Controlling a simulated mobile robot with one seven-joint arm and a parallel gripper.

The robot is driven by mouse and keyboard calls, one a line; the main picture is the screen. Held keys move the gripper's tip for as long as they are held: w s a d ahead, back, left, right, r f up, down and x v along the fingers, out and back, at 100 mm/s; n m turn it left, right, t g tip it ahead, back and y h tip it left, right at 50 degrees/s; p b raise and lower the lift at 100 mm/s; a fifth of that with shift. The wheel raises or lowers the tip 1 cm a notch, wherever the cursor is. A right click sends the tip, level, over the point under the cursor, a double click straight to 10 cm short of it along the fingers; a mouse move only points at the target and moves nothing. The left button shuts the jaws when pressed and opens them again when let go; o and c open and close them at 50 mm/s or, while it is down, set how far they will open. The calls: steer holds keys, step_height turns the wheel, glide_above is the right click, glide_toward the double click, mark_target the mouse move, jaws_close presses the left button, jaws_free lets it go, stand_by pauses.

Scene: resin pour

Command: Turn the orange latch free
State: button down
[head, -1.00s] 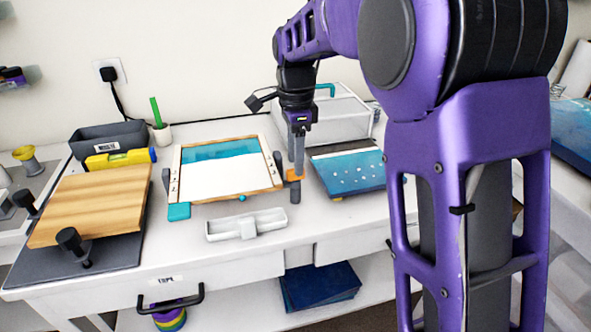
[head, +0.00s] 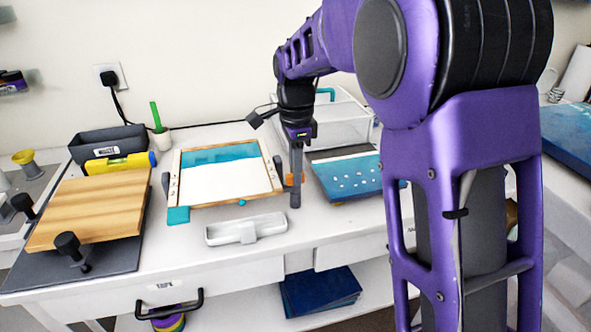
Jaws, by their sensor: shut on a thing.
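The orange latch (head: 289,180) is at the right edge of a wooden-framed mould (head: 230,203) that holds a white and teal surface. My gripper (head: 295,195) points down at that edge and is shut on the latch. A dark grey finger stands in front of the latch, so only small orange parts show on either side of it. The latch's exact angle is hidden.
A blue board with pale dots (head: 356,180) lies close right of my gripper. A clear box (head: 335,118) stands behind. A white tray (head: 246,230) is in front of the mould, and a wooden board (head: 92,205) is at left.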

steer(key=shift+r+n, duration=0.1)
steer(key=shift+n, duration=0.2)
steer(key=n+p, duration=0.2)
steer(key=shift+n, duration=0.3)
steer(key=n+p, duration=0.2)
steer(key=n, duration=0.3)
steer(key=shift+p, duration=0.35)
steer(key=n+p, duration=0.2)
steer(key=n, duration=0.3)
steer(key=shift+n, duration=0.4)
steer(key=shift+n+p, duration=0.5)
steer(key=shift+n, duration=1.4)
steer(key=c, duration=0.8)
jaws_free()
